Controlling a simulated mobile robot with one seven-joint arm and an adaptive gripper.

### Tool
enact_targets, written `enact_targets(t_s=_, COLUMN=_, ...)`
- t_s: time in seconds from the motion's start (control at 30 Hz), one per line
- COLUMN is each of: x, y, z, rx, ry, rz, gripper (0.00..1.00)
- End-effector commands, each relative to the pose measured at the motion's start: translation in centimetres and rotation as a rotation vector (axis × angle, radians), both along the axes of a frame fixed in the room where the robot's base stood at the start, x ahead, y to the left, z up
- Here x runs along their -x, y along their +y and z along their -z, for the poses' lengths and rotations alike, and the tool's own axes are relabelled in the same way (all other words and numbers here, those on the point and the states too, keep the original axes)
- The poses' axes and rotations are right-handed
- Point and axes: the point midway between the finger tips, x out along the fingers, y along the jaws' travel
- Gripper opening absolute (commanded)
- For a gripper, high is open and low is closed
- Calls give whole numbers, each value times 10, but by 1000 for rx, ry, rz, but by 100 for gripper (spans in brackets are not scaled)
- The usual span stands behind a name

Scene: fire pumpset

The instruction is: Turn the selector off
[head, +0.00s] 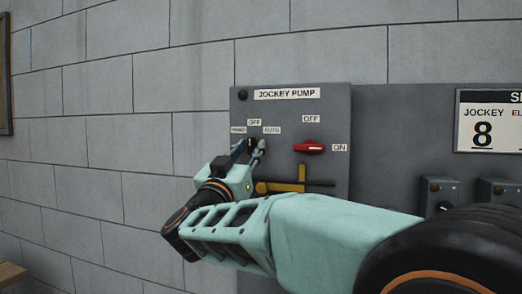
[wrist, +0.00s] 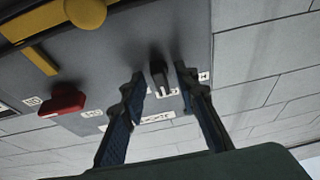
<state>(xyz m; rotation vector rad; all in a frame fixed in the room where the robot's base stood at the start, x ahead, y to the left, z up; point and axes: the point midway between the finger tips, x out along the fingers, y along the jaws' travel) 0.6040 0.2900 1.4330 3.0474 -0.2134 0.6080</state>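The grey jockey pump panel (head: 335,105) carries a small black selector knob (wrist: 158,75), seen in the wrist view, with several white position labels around it. In the head view my gripper (head: 252,150) hides most of the knob, just below the OFF label. In the wrist view my gripper (wrist: 159,76) is open, one finger on each side of the knob, with gaps showing. A white mark on the knob faces the lower labels; its exact setting is hard to tell.
A red switch handle (head: 309,147) sits right of the selector, pointing towards ON; it also shows in the wrist view (wrist: 62,100). A yellow handle (head: 290,184) is just below. A grey cabinet (head: 405,125) with further knobs continues right. Bare block wall (head: 110,120) lies left.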

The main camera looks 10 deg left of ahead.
Motion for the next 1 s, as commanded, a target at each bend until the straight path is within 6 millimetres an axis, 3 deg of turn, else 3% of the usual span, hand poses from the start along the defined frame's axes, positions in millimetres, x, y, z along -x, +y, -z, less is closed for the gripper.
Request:
enact_targets(t_s=0.17, x=11, y=3, z=4, rx=0, ry=1, rz=-3, gripper=28)
enact_targets(t_s=0.5, x=75, y=12, z=31, rx=2, ry=0, rz=-4, gripper=28)
enact_targets(t_s=0.7, x=102, y=15, z=42, rx=0, ry=0, rz=-2, gripper=28)
enact_targets(t_s=1.0, x=110, y=15, z=46, rx=0, ry=0, rz=1, gripper=28)
